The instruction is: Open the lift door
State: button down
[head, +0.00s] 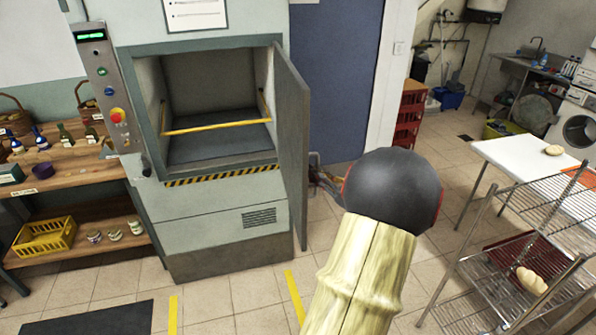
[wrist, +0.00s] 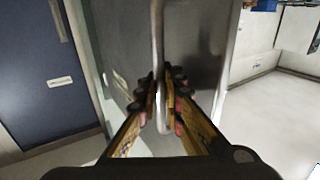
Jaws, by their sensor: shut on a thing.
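The lift door (head: 291,140) is a grey panel hinged on the right of the lift opening. It stands swung wide open, seen nearly edge-on in the head view. In the wrist view its outer face (wrist: 200,45) fills the middle, with a vertical metal bar handle (wrist: 158,35). My gripper (wrist: 160,98) is shut on the lower part of this handle, one finger on each side. In the head view my gripper (head: 322,180) shows just right of the door, partly hidden by my arm. The lift cabin (head: 215,85) is empty, with a yellow bar across it.
A control panel (head: 103,85) stands left of the lift, beside wooden shelves (head: 55,165) with jars. A blue door (head: 338,75) is behind the lift door. A wire rack (head: 520,240) and a white table (head: 515,155) stand right. Floor before the lift is clear.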

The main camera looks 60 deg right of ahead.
jog(key=s+d+y, duration=0.1)
jog(key=s+d, duration=0.1)
jog(key=shift+s+d+r+n+p, duration=0.1)
jog(key=shift+s+d+n+p, duration=0.2)
jog(key=shift+s+n, duration=0.1)
jog(key=shift+a, duration=0.1)
jog(key=c, duration=2.2)
grip_release()
jog(key=shift+s+a, duration=0.15)
jog(key=shift+o, duration=1.1)
jog(key=v, duration=1.1)
jog(key=shift+s+f, duration=0.3)
jog(key=shift+s, duration=0.1)
